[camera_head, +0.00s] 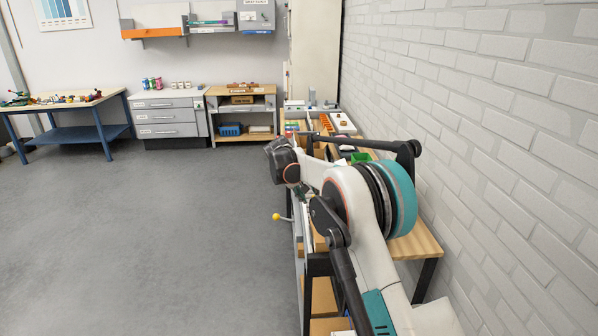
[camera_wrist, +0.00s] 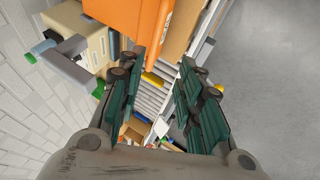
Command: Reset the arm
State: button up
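My gripper (camera_wrist: 158,78) shows in the wrist view with its two green-padded fingers spread apart. It is open, and nothing is held between the fingers. Beyond the gap lie a ribbed white thing and a small yellow thing, too small to name surely. In the head view my arm reaches from the lower right over the workbench (camera_head: 416,243) along the brick wall. It is bent, and its far end hangs near the bench's left edge. The fingers cannot be made out in the head view.
In the wrist view an orange box-like thing (camera_wrist: 129,18) and a beige device (camera_wrist: 84,37) lie beyond the fingers. A white brick wall (camera_head: 480,110) runs close on the right. A drawer cabinet (camera_head: 168,118) and blue-legged table (camera_head: 66,107) stand behind open grey floor (camera_head: 150,230).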

jog(key=s+d+r+y+b, duration=0.1)
jog(key=s+d+r+b, duration=0.15)
jog(key=s+r, duration=0.4)
jog(key=s+d+r+y+b, duration=0.1)
jog(key=s+d+r, duration=0.2)
jog(key=s, duration=0.7)
jog(key=s+d+r+y+b, duration=0.1)
jog(key=s+d+r, duration=0.2)
jog(key=s+r, duration=0.35)
jog(key=s+d+f+t+b, duration=0.1)
jog(key=s+f, duration=0.3)
jog(key=s, duration=0.6)
jog(key=s+d+f+y+b, duration=0.1)
jog(key=s+f, duration=0.4)
jog(key=s, duration=0.6)
jog(key=s+d+f+m+t+b, duration=0.1)
jog(key=s+f+b, duration=0.2)
jog(key=s, duration=0.8)
jog(key=shift+f+t+y, duration=0.3)
jog(key=shift+f, duration=0.65)
jog(key=shift+s, duration=0.1)
